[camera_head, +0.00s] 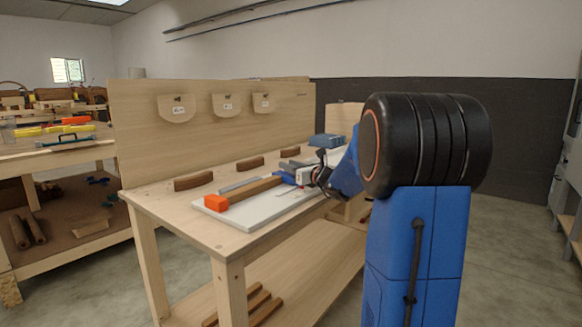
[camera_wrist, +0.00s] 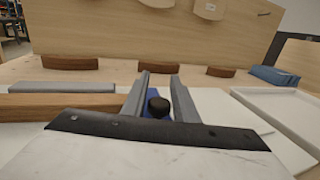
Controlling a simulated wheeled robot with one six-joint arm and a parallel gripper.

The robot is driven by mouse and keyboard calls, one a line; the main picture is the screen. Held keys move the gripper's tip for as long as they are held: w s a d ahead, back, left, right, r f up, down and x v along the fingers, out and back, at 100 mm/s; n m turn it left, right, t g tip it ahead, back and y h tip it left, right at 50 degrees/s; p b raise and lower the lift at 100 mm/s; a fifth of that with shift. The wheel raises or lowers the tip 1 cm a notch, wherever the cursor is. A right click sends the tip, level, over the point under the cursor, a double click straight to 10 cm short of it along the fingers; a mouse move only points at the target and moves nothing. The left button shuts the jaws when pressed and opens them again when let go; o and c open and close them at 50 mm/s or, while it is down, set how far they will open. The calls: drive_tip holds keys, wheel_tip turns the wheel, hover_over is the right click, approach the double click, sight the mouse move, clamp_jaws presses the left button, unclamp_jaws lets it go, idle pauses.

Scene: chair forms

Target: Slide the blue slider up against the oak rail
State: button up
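A blue slider (camera_wrist: 153,92) with a round black knob (camera_wrist: 158,106) shows between my fingers in the wrist view. In the head view the slider (camera_head: 286,178) lies near the right end of the oak rail (camera_head: 256,189). The oak rail also shows at left in the wrist view (camera_wrist: 50,106). An orange block (camera_head: 215,202) stands at the rail's left end. My gripper (camera_wrist: 160,88) is open, with one grey finger on each side of the knob and narrow gaps showing. In the head view, my arm partly hides the gripper. The slider's contact with the rail is hidden.
The white board (camera_head: 235,218) lies on the wooden bench (camera_head: 160,202). A grey bar (camera_wrist: 65,88) runs behind the rail. Several brown wooden pieces (camera_head: 194,182) stand along the back. A white tray (camera_wrist: 285,105) and a blue-grey box (camera_wrist: 274,76) are at right.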

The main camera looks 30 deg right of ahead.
drive_tip(key=shift+o, duration=0.9)
drive_tip(key=s+d, duration=0.1)
drive_tip(key=s, duration=1.6)
drive_tip(key=shift+s+d, duration=0.2)
drive_tip(key=shift+d, duration=0.1)
